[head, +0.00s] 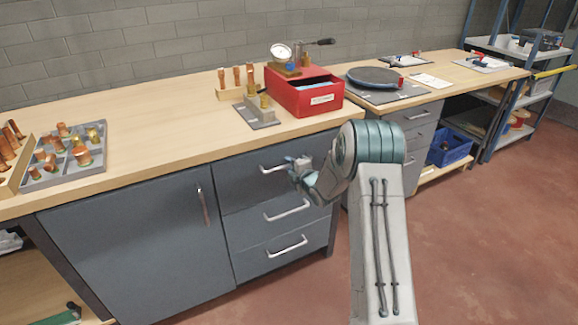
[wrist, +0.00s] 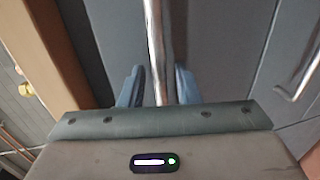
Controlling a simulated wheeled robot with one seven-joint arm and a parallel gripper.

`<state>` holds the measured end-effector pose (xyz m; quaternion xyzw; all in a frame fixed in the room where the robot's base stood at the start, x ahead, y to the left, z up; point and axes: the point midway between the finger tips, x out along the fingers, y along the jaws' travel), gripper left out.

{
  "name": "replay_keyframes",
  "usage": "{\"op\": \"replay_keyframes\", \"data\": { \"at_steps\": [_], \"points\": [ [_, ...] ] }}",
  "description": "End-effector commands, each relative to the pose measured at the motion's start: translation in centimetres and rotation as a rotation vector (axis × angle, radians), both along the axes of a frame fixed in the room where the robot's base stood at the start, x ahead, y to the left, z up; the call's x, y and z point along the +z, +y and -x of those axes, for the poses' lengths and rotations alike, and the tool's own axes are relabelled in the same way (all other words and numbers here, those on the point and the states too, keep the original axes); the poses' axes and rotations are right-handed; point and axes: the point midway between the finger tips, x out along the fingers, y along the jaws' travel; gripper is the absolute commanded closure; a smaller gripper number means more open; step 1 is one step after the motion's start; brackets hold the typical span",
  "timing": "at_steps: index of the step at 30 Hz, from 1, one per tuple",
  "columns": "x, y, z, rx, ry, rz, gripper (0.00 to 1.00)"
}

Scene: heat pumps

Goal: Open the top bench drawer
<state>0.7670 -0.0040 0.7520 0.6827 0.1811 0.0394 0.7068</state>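The top bench drawer (head: 237,182) is the uppermost of three grey drawers under the near bench, and its front looks flush with the cabinet. Its silver bar handle (head: 270,169) is partly hidden by my gripper (head: 297,168), which is at the handle's right end. In the wrist view, my gripper (wrist: 159,75) has its two blue fingers apart, one on each side of the handle bar (wrist: 155,45). Small gaps show between the bar and both fingers, so it is not clamped.
The middle drawer (head: 260,221) and bottom drawer (head: 265,253) below look shut. A cabinet door (head: 135,240) is to the left. The wooden worktop (head: 170,110) above carries a red box (head: 305,98) and fittings trays. Red floor (head: 470,240) lies open at the right.

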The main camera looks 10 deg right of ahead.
Motion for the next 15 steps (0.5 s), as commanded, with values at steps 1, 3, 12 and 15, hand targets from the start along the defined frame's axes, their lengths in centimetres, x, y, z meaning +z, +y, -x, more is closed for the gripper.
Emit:
{"op": "replay_keyframes", "data": {
  "at_steps": [1,3,12,15],
  "points": [
    [-0.11,0.13,-0.38,0.0,0.0,-0.001,0.7],
    [-0.2,0.22,-0.72,0.0,0.0,-0.001,0.7],
    [-0.22,0.33,-1.01,-0.001,0.0,-0.001,0.7],
    [-0.22,0.32,-1.0,-0.001,0.0,-0.001,0.84]
  ]
}}
